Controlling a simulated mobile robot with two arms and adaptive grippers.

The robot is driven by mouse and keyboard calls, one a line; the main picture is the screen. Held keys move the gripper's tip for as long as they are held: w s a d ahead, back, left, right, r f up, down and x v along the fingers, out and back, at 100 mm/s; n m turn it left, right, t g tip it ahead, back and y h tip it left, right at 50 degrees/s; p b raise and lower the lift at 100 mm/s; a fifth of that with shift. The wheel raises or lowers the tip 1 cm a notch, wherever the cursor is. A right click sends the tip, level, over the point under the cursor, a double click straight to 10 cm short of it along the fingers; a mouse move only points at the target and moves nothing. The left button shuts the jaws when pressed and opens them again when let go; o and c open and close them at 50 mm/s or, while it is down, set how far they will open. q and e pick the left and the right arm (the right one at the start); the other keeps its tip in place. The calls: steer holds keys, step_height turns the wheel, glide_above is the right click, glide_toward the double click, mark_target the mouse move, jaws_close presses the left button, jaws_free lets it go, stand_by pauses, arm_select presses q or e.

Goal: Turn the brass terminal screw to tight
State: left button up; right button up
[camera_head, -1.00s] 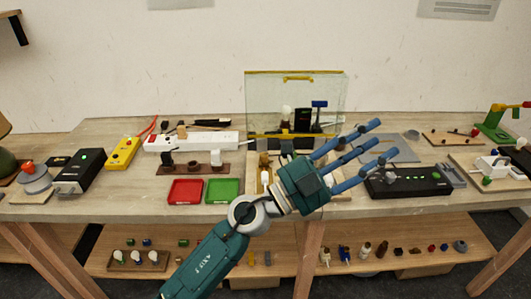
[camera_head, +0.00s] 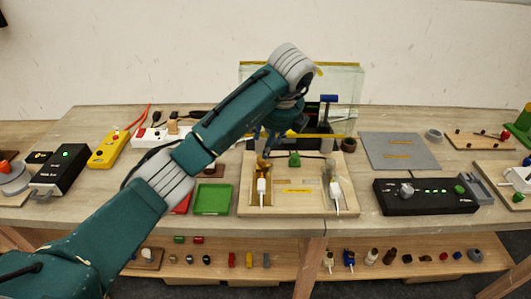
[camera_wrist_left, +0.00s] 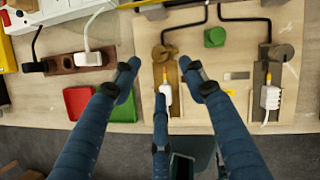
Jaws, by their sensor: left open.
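The wooden wiring board (camera_head: 300,208) lies on the bench, with two white connectors, a green block (camera_head: 294,159) and black cable. Contact and the screw's slot cannot be made out. My right gripper is out of view.
Red and green trays (camera_head: 213,199) lie left of the board. A clear upright panel (camera_head: 345,85) stands behind the board.

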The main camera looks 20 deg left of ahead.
mark_target(265, 162)
arm_select(q)
steer(key=p+x, duration=0.1)
steer(key=x, duration=0.6)
steer(key=shift+f+p, duration=0.4)
steer(key=shift+w+a+f, duration=0.15)
steer(key=shift+f, duration=0.55)
steer(key=shift+w+f, duration=0.1)
steer(key=shift+c, duration=0.3)
steer(key=c, duration=1)
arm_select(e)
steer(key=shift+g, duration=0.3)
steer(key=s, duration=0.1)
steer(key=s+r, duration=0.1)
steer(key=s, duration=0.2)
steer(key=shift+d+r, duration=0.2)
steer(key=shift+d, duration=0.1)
